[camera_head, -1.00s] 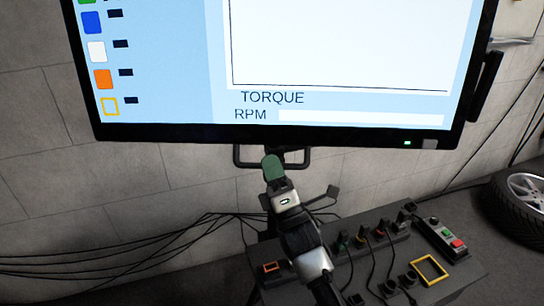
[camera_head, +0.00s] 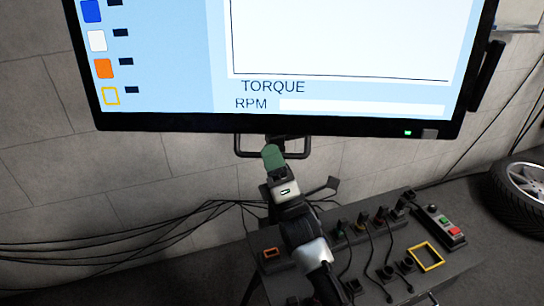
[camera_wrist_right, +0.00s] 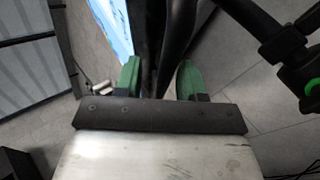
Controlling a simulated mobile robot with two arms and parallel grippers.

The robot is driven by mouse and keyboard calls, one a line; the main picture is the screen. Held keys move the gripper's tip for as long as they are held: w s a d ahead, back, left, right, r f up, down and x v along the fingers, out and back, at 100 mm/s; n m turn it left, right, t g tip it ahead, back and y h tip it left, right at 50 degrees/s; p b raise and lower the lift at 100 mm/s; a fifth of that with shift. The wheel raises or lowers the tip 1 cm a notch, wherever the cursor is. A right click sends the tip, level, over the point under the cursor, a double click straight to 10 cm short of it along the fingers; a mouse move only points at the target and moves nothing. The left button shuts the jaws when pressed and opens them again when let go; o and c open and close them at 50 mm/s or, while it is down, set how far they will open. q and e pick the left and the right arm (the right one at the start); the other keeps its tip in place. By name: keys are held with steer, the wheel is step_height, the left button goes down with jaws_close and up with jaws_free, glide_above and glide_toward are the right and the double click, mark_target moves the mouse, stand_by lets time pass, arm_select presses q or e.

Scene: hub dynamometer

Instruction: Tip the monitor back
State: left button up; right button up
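The monitor (camera_head: 330,125) fills the top of the head view, its lit screen showing "TORQUE" and "RPM". A black handle loop (camera_head: 303,153) hangs below its lower edge. My right gripper (camera_head: 273,157), with green fingertips, is at the left part of this handle in the head view. In the right wrist view the fingers of my right gripper (camera_wrist_right: 158,80) are apart, with dark bar-like parts of the monitor or handle between and beyond them. Whether the fingers touch the bar is unclear. My left gripper is not in view.
A grey control box (camera_head: 375,245) with knobs, cables and a yellow-framed square stands below the monitor. A wheel with tyre (camera_head: 522,185) is at the right. Black cables (camera_head: 130,235) run along the left. A tiled wall (camera_head: 60,170) is behind.

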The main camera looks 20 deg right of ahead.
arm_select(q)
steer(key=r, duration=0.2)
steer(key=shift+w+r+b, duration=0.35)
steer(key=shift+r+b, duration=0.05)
arm_select(e)
steer(key=v, duration=1)
steer(key=shift+s+f, duration=0.2)
steer(key=shift+s, duration=0.15)
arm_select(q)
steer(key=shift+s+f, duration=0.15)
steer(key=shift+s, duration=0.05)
arm_select(e)
steer(key=shift+d, duration=0.1)
